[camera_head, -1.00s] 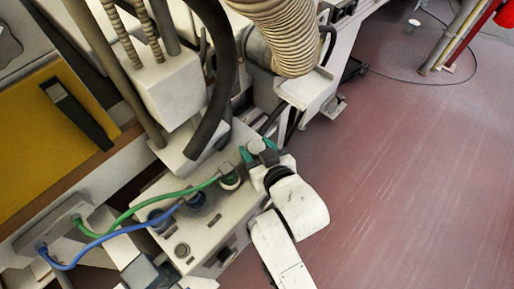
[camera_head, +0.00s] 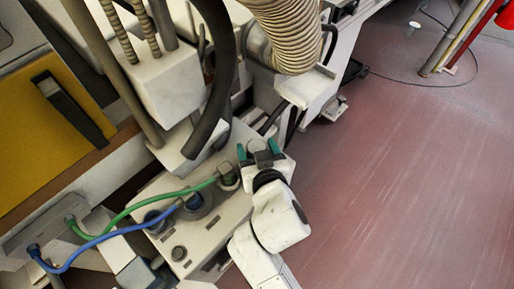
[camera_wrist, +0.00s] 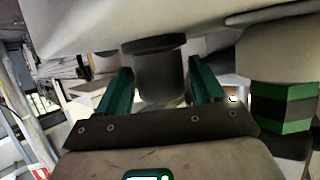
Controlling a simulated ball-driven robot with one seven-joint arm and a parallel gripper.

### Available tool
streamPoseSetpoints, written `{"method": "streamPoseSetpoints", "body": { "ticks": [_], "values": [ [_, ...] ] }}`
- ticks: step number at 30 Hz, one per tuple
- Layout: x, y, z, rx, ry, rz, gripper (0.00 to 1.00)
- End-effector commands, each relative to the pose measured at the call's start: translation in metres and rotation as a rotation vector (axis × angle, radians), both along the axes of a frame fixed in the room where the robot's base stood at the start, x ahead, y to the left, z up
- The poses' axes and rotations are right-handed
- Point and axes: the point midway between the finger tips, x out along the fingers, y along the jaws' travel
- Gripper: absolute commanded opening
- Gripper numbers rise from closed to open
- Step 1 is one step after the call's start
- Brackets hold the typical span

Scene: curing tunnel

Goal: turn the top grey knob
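The top grey knob (camera_wrist: 160,72) is a short dark grey cylinder on the underside of a pale surface in the wrist view. It lies between my two green fingers, with narrow gaps on both sides. My gripper (camera_wrist: 161,88) is open around it. In the head view, the knob (camera_head: 258,146) shows as a grey block between the green fingertips of my gripper (camera_head: 258,151), at the upper right edge of a pale control box (camera_head: 215,225). The head view does not clearly show whether the fingers touch it.
A green cable (camera_head: 150,203) and a blue cable (camera_head: 115,234) run to plugs on the box, close left of my gripper. A small dark button (camera_head: 178,253) sits lower on the box. A ribbed hose (camera_head: 285,35) stands above. Red floor (camera_head: 410,180) is clear at right.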

Motion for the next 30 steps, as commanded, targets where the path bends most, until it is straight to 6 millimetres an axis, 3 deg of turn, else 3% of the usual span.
{"method": "streamPoseSetpoints", "body": {
  "ticks": [13, 24, 30],
  "values": [
    [-0.009, -0.002, 0.004, 0.001, -0.001, 0.002, 0.75],
    [-0.068, -0.021, 0.029, 0.001, 0.001, 0.001, 0.75],
    [-0.090, -0.028, 0.038, 0.000, 0.000, 0.001, 0.75]
  ]
}}
